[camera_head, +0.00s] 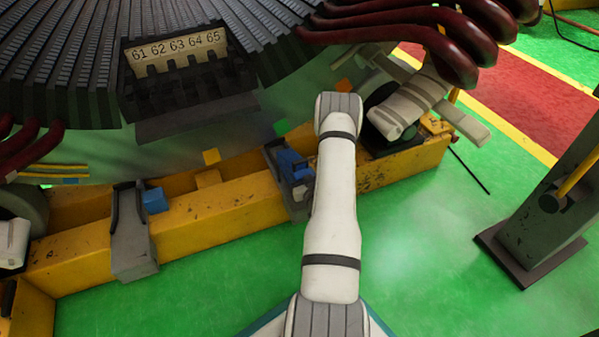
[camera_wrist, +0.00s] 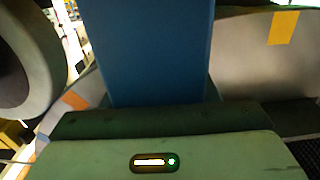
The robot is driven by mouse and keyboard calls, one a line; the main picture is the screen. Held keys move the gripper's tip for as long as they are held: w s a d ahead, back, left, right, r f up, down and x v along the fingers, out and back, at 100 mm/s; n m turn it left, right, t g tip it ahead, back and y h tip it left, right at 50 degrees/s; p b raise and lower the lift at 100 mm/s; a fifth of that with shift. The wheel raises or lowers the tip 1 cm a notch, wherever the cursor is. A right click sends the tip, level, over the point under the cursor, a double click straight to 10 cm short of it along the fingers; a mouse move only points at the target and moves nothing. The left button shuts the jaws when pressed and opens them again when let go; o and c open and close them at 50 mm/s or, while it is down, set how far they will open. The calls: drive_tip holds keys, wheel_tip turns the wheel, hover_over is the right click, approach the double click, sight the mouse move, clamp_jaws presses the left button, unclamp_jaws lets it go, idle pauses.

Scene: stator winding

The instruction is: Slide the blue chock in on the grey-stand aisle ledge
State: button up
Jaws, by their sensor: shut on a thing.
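A blue chock (camera_wrist: 150,50) fills the middle of the wrist view. It stands out from my gripper (camera_wrist: 155,118), which is shut on it; the fingertips are hard to make out. In the head view a blue piece (camera_head: 288,162) shows just left of my white arm, by a dark grey bracket (camera_head: 290,200) on the yellow beam (camera_head: 210,220). It looks like the held chock, but my arm hides most of the gripper there. I cannot tell whether the chock touches a ledge. A grey stand (camera_head: 545,210) is at the right.
Another blue block (camera_head: 155,200) sits on the beam by a second grey bracket (camera_head: 132,245). The large stator (camera_head: 185,85) hangs above, with dark red coil ends (camera_head: 430,40). A cream roller part (camera_head: 405,108) is right of my arm. Green floor (camera_head: 430,240) is clear in front.

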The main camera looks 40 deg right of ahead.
drive_tip(key=shift+f, duration=0.3)
idle(0.5)
drive_tip(key=shift+w, duration=0.15)
drive_tip(key=shift+x, duration=0.8)
drive_tip(key=o, duration=1.2)
drive_tip(key=shift+c, duration=0.2)
drive_tip(key=p+v, duration=0.2)
drive_tip(key=v, duration=0.6)
drive_tip(key=shift+p, duration=0.4)
